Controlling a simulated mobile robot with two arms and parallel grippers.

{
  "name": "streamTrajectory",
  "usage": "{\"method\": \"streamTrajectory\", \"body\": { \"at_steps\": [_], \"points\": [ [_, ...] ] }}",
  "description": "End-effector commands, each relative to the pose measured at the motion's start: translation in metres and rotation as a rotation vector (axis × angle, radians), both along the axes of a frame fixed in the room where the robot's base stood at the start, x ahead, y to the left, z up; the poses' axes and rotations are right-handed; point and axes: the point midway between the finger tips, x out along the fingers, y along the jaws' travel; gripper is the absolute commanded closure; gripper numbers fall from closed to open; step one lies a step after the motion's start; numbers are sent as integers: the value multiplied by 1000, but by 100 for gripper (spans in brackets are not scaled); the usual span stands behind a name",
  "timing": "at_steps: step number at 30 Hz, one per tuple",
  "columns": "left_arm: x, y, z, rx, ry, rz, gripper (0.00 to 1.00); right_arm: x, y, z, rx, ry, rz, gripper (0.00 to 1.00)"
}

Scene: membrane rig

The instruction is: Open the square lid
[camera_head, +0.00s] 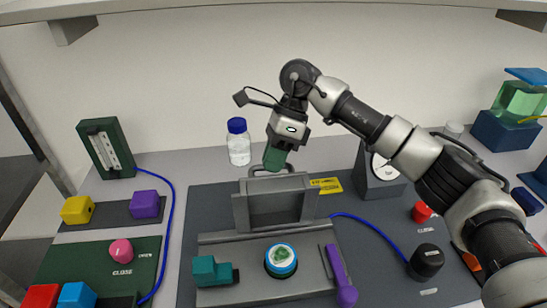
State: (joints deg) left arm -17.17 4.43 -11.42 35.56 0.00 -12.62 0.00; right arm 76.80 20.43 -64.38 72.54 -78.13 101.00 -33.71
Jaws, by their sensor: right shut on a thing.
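The square lid (241,214) is a grey, box-like square with a hollow facing me. It stands raised, roughly upright, at the back of the grey rig base (230,250). A dark loop handle (256,170) shows at its upper edge. My right gripper (274,163), with green fingers, reaches down from above and is shut on the handle; the fingers partly hide it. In front of the lid, a round blue-rimmed disc (281,260) with a green and white centre sits uncovered on the base. My left gripper is not in view.
A teal block (212,271) and a purple lever (340,275) flank the disc. A blue-capped bottle (239,145) stands behind left, a dial gauge (378,180) behind right. A green panel with a pink knob (121,250) lies left. A black knob (426,260) is right.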

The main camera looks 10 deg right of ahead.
Motion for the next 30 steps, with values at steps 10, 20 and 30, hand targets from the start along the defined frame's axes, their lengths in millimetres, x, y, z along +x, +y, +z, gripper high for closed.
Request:
{"method": "streamTrajectory", "body": {
  "at_steps": [10,20,30],
  "points": [
    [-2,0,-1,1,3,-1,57,-1,0,-5,-7,5,4,60],
    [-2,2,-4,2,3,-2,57,4,-4,6,-5,-1,1,60],
    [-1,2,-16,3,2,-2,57,27,-28,63,-5,1,1,60]
  ]
}}
